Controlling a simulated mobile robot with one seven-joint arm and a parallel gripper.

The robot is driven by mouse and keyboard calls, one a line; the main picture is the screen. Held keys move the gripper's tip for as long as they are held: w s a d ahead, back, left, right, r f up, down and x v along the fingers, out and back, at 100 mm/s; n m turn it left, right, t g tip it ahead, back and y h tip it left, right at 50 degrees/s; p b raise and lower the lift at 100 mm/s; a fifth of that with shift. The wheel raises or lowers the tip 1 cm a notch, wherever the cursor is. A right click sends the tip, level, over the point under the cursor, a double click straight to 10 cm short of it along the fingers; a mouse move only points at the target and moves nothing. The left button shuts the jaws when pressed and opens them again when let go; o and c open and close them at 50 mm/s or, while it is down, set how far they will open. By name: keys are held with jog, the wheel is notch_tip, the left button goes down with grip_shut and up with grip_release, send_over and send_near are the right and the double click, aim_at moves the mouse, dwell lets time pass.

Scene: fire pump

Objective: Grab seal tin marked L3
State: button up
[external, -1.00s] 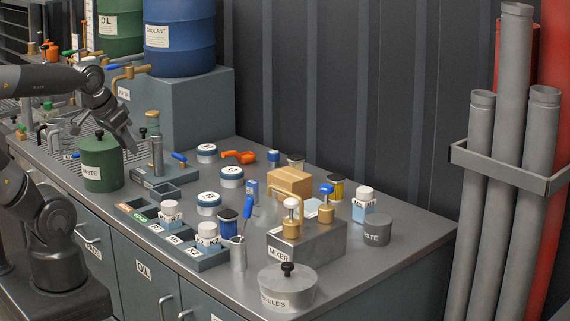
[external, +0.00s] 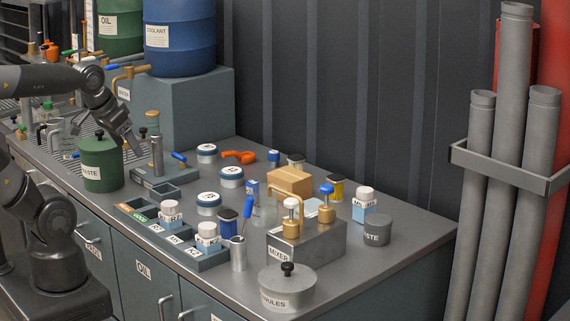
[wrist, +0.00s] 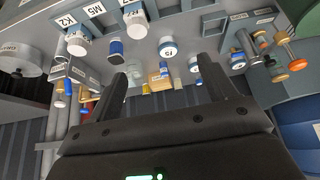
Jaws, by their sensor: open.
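Three flat round tins with white lids and blue bands stand on the bench: a back tin (external: 206,153), a middle tin (external: 231,177) and a front tin (external: 208,203). Each lid has a dark mark, too small to read surely, so I cannot tell which is L3. In the wrist view, one tin (wrist: 168,47) shows between my fingers, farther off, and another (wrist: 195,64) is near the right fingertip. My gripper (external: 133,143) is open and empty, above the bench near the green waste can, left of the tins and apart from them.
The green can (external: 102,165) and an upright metal fixture (external: 157,158) stand close to my gripper. A sorting tray (external: 158,228) with white-capped bottles lies in front of the tins. An orange tool (external: 238,156) lies behind them. The mixer block (external: 305,245) is to the right.

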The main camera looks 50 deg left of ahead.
jog(key=shift+o, duration=1.1)
jog(key=n+g+y, duration=0.1)
jog(key=n, duration=0.1)
send_over(230, 171)
jog(key=s, duration=0.4)
notch_tip(230, 171, down, 12)
jog(key=shift+n, duration=0.3)
jog(key=x, duration=0.7)
jog(key=d+x, duration=0.1)
jog(key=x, duration=0.3)
jog(key=shift+a+f, duration=0.1)
jog(key=shift+f, duration=0.05)
jog(key=c, duration=1.1)
